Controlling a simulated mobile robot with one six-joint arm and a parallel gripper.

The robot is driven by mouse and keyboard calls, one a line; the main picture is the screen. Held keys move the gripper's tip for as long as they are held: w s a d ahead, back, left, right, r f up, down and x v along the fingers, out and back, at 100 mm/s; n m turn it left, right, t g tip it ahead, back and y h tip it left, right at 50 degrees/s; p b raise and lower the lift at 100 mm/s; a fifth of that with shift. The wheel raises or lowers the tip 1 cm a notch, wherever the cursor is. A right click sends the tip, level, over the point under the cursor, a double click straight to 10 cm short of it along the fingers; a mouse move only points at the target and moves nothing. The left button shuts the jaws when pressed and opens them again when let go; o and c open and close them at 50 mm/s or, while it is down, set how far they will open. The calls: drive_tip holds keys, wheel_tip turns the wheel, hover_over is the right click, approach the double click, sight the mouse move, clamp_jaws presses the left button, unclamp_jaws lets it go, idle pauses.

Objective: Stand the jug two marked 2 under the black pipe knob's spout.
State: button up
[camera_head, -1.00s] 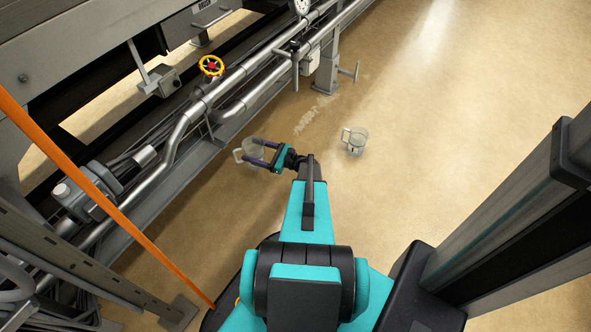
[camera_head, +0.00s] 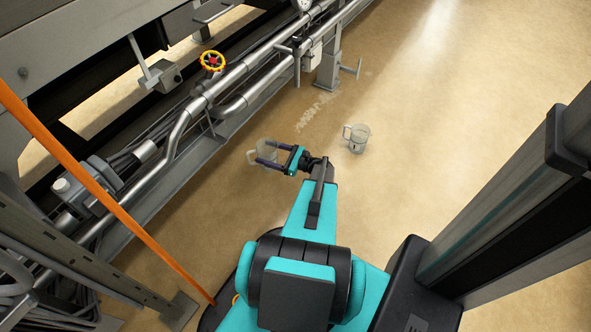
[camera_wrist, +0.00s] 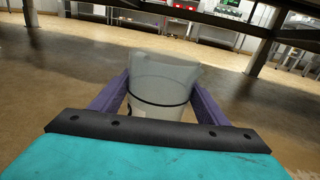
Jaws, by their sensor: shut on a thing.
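A clear jug (camera_head: 262,154) with a handle on its left is between the two fingers of my gripper (camera_head: 266,152), which is shut on it. The wrist view shows the same jug (camera_wrist: 163,85) upright between the purple fingers, with a dark line around it. I see no readable number on it, and cannot tell whether its base touches the floor. A second clear jug (camera_head: 356,138) stands on the floor to the right, with a small dark mark I cannot read. The dark knob (camera_head: 294,44) is on the pipes at upper centre, with a thin pipe (camera_head: 296,72) pointing down below it.
A grey post (camera_head: 329,66) stands right of the knob. A pale patch (camera_head: 315,110) marks the floor. An orange bar (camera_head: 110,200) crosses at left. The floor at right is clear.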

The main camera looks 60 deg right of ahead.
drive_tip(key=s+a+f+b, duration=0.1)
drive_tip(key=s+f, duration=0.2)
drive_tip(key=s, duration=1.4)
drive_tip(key=shift+s+f+b, duration=0.15)
drive_tip(key=shift+s+b, duration=0.15)
drive_tip(key=shift+b, duration=0.05)
drive_tip(key=w+d+f+b, duration=0.1)
drive_tip(key=w+d+b, duration=0.4)
drive_tip(key=w+d, duration=0.4)
drive_tip(key=shift+w+d+f, duration=0.2)
drive_tip(key=shift+d, duration=0.95)
